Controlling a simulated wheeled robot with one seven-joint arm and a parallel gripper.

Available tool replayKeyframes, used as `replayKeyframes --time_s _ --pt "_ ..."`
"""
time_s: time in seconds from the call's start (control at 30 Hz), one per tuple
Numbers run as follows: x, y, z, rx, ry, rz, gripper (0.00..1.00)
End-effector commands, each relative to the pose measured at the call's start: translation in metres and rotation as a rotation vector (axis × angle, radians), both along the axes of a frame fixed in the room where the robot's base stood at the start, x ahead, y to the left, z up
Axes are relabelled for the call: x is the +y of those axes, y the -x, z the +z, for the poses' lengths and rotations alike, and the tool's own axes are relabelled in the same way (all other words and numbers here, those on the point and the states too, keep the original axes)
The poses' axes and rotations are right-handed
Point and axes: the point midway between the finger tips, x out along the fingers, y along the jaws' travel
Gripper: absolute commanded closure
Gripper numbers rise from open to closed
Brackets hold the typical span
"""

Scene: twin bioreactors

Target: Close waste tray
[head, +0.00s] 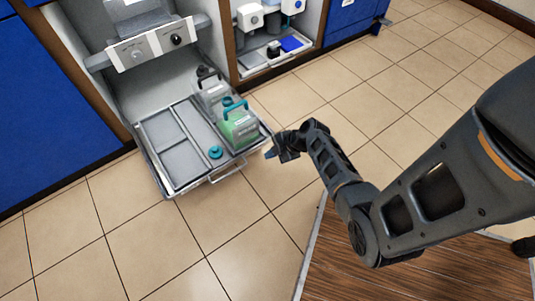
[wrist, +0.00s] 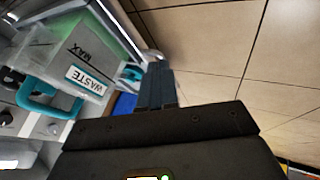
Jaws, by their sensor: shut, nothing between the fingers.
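The waste tray (head: 172,188) is pulled out of the lower part of the cabinet, over the tiled floor. It has a metal handle (head: 227,170) on its front edge. A container with green liquid and a teal handle (head: 238,128) stands in its right part. The wrist view shows a container labelled WASTE (wrist: 88,82) close on the left. My gripper (head: 271,153) is shut and empty, just right of the tray's front right corner. In the wrist view my closed fingers (wrist: 157,85) point past the container. Whether they touch the tray is unclear.
A teal cap (head: 215,152) lies in the tray, and a clear container with a dark cap (head: 209,85) stands behind. A control panel (head: 150,45) with a black knob is above. Blue cabinet doors (head: 45,110) stand left. The floor (head: 340,95) to the right is clear.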

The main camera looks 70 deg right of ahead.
Motion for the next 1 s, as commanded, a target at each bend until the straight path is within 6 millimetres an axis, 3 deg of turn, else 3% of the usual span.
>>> replayKeyframes --time_s 0.03,0.37,0.6,1.0 --pt "0.001 -0.006 -0.013 0.000 -0.002 0.002 1.00" --pt "0.003 -0.045 -0.064 0.001 0.001 0.001 1.00" --pt "-0.015 -0.070 -0.059 0.001 0.001 -0.001 1.00" --pt "-0.018 -0.076 -0.058 0.002 0.000 -0.001 1.00"
